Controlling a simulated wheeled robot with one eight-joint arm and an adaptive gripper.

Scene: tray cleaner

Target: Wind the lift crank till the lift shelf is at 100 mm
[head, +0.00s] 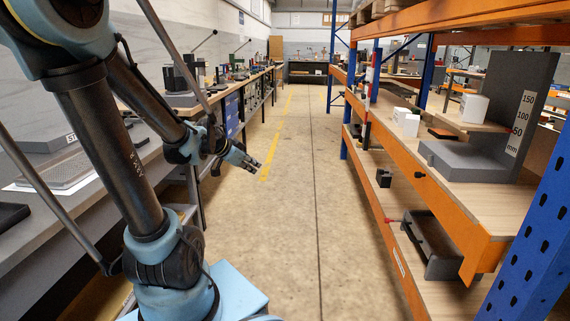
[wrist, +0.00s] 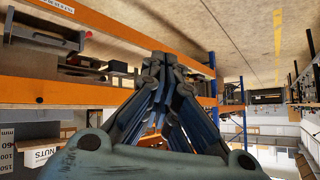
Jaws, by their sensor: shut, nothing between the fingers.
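The lift on the right rack has a dark grey upright back (head: 530,75) with a white scale strip (head: 521,122) marked 50, 100 and 150 mm. Its grey lift shelf (head: 465,162) sits low, under the 50 mark; the exact reading cannot be told. A small black round knob (head: 419,175) is on the orange beam in front of the lift; whether it belongs to the lift crank cannot be told. My gripper (head: 256,165) is shut and empty over the aisle, well left of the rack. Its fingers meet in the wrist view (wrist: 160,60).
The orange rack beam (head: 440,197) and blue post (head: 540,225) bound the right side. A dark grey holder (head: 435,248) is on the lower shelf, and white boxes (head: 474,108) stand on the rack. A workbench (head: 160,170) lines the left. The aisle floor (head: 290,240) is clear.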

